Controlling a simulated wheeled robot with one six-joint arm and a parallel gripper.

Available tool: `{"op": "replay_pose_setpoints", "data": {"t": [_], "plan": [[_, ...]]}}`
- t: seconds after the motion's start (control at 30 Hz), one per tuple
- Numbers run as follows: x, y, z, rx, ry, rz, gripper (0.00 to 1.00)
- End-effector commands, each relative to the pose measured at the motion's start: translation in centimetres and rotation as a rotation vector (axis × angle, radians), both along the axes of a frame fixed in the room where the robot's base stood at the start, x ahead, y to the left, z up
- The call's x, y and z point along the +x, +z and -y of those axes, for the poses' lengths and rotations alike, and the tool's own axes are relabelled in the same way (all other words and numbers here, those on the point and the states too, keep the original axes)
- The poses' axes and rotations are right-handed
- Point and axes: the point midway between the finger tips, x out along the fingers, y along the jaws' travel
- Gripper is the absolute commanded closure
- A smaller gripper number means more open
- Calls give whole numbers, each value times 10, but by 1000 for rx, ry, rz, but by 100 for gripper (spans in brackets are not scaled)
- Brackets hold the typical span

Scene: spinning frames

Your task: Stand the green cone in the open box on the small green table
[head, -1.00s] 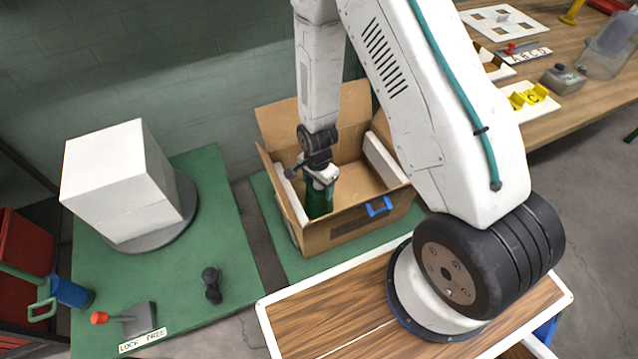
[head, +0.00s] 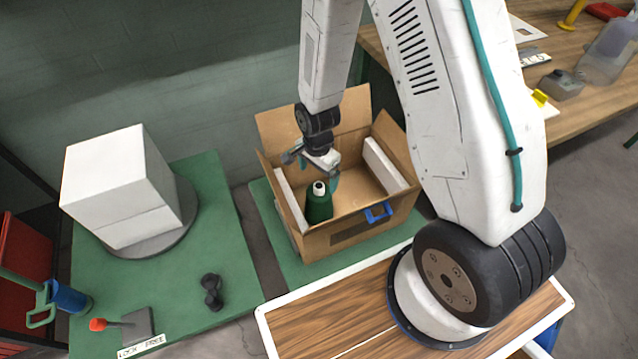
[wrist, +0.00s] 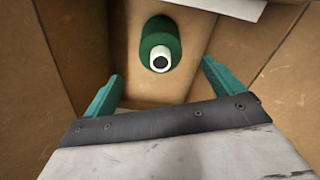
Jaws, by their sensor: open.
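The green cone (head: 319,205) stands upright inside the open cardboard box (head: 348,236), near its left side. Its white top with a dark hole faces up. The box sits on the small green table (head: 292,268). In the wrist view the cone (wrist: 161,40) stands on the box floor, ahead of my gripper (wrist: 160,88). The teal fingers are spread apart with nothing between them. In the head view my gripper (head: 312,172) is above and behind the cone, apart from it. One finger is partly hidden.
White foam pads line the box's left (head: 290,202) and right (head: 384,163) walls. A larger green table on the left holds a white block (head: 120,190) and a dark dumbbell-shaped thing (head: 211,291). A wooden bench (head: 590,115) is at the right.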

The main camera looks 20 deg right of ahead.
Motion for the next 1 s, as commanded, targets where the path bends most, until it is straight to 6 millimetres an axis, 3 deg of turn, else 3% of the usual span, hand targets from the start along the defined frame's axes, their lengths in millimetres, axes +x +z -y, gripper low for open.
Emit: {"op": "replay_pose_setpoints", "data": {"t": [0.13,0.47,0.57,0.77,1.0], "plan": [[1,24,0,1,0,4,7],[0,44,0,0,6,1,7],[1,63,2,1,46,10,7],[-10,150,9,-2,252,39,7],[-57,254,21,-16,549,65,7]]}}
